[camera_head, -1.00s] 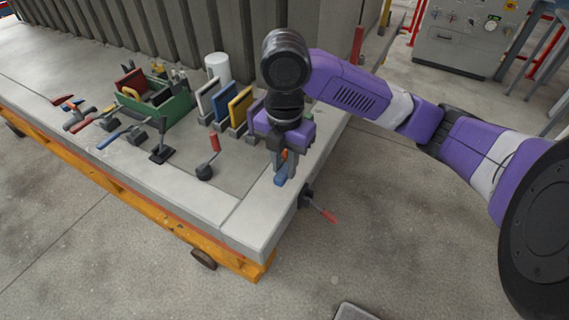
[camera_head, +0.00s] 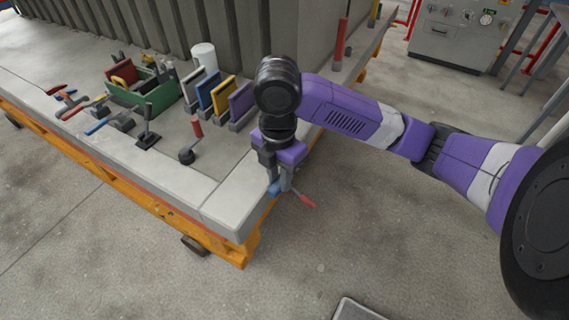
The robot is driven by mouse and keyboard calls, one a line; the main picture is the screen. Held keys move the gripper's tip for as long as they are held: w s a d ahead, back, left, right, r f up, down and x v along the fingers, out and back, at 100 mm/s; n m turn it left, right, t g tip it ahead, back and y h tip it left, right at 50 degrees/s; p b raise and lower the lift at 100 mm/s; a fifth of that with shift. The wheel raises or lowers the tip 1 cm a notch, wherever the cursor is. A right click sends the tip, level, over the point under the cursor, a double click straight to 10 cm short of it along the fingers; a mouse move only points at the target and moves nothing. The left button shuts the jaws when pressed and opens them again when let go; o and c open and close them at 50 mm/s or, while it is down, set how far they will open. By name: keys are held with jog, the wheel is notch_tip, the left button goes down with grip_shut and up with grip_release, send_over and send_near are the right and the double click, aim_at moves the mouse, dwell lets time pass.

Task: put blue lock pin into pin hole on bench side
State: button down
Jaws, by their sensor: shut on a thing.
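My gripper (camera_head: 275,182) points down at the bench's near right edge. It is shut on the blue lock pin (camera_head: 273,189), whose blue end shows low between the fingers. The pin appears beside or just over the edge of the pale bench (camera_head: 240,198); whether it touches cannot be told. A red-handled lever (camera_head: 307,201) sticks out from the bench side just right of my gripper, and its mount is mostly hidden behind the fingers. The pin hole cannot be made out.
Coloured upright plates (camera_head: 209,92) in holders, a green tool box (camera_head: 150,97), a white cylinder (camera_head: 204,56) and a red-topped lever (camera_head: 197,128) stand on the bench left of my gripper. Open floor lies to the right of the bench.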

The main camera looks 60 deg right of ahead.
jog(key=w+a+f+m, duration=0.1)
jog(key=a+f+m, duration=0.4)
jog(key=f, duration=0.5)
jog(key=w+a+f+m, duration=0.2)
jog(key=a+f+m, duration=0.3)
jog(key=f, duration=0.6)
jog(key=w+a+f+m, duration=0.1)
jog(key=a+f+m, duration=0.5)
jog(key=f, duration=0.4)
jog(key=shift+w+a+f, duration=0.4)
jog(key=shift+a, duration=0.15)
